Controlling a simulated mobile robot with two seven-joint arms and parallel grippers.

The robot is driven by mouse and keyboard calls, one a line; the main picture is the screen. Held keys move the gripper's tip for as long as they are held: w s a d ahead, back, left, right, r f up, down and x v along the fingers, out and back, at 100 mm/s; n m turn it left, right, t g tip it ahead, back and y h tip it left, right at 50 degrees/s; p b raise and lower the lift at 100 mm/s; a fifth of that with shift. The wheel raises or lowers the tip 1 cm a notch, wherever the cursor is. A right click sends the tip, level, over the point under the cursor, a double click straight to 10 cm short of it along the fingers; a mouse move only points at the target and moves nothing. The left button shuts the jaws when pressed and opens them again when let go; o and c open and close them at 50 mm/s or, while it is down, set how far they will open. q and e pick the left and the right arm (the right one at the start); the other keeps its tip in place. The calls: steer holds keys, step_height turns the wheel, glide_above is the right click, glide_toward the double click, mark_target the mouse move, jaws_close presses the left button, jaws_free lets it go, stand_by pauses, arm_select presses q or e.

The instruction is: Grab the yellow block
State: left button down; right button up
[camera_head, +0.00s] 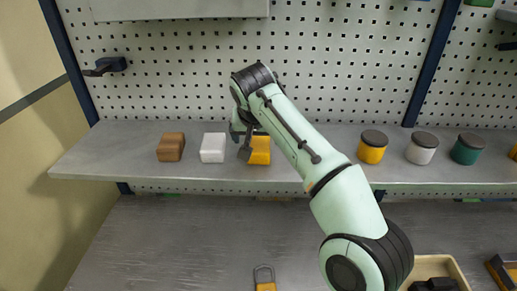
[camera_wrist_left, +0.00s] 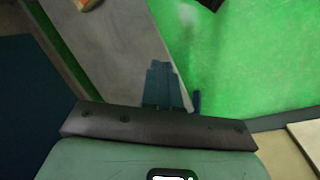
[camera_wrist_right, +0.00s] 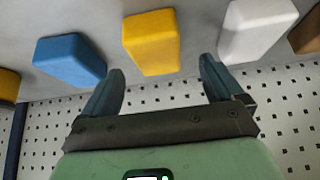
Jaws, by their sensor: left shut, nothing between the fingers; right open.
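The yellow block (camera_head: 260,151) stands on the grey shelf, partly covered by my right arm in the head view. It also shows in the right wrist view (camera_wrist_right: 152,42), ahead of my fingers and between their lines. My right gripper (camera_wrist_right: 163,76) is open and empty, its two fingers apart on either side of the block's near end. In the head view the right gripper (camera_head: 246,143) is at the block's left front, mostly hidden by its own wrist. My left gripper (camera_wrist_left: 161,68) is shut and empty in the left wrist view, away from the shelf; the head view does not show it.
A white block (camera_head: 213,147) and a brown block (camera_head: 171,147) stand left of the yellow one. A blue block (camera_wrist_right: 70,58) is on its other side, hidden in the head view. Several lidded jars, including a yellow one (camera_head: 372,148), stand to the right. A pegboard (camera_head: 330,60) rises behind.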

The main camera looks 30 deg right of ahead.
mark_target(258, 143)
steer(key=x, duration=0.5)
steer(key=shift+s+d+f, duration=0.1)
steer(key=shift+d+f, duration=0.1)
steer(key=shift+r, duration=0.1)
steer(key=c, duration=1.2)
